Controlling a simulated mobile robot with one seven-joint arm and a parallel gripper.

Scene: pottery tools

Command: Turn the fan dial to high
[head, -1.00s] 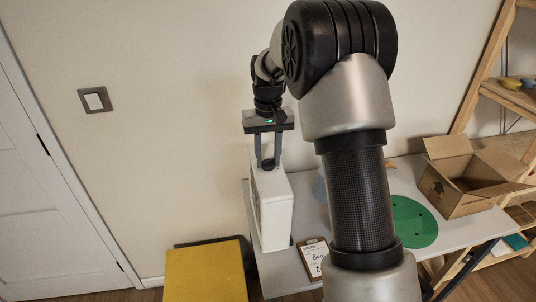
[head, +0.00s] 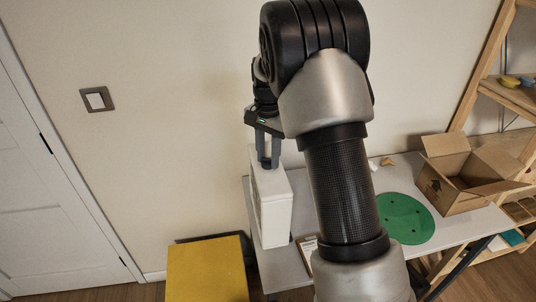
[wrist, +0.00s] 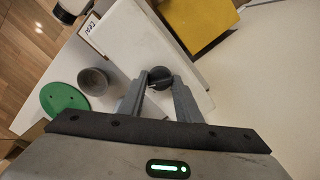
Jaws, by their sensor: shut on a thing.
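The fan is a white box (head: 272,210) standing on the table near the wall; it also shows in the wrist view (wrist: 130,45). Its dark round dial (wrist: 160,77) is on the top face. My gripper (head: 268,163) is above the box, pointing down, with its fingers on either side of the dial. In the wrist view my gripper (wrist: 160,84) is shut on the dial. The dial's marks and setting cannot be read.
A yellow block (head: 207,270) stands left of the table. On the table (head: 283,272) are a clipboard (head: 307,246), a green disc (head: 405,219) and an open cardboard box (head: 462,190). A grey cup (wrist: 92,81) shows in the wrist view. My arm hides part of the table.

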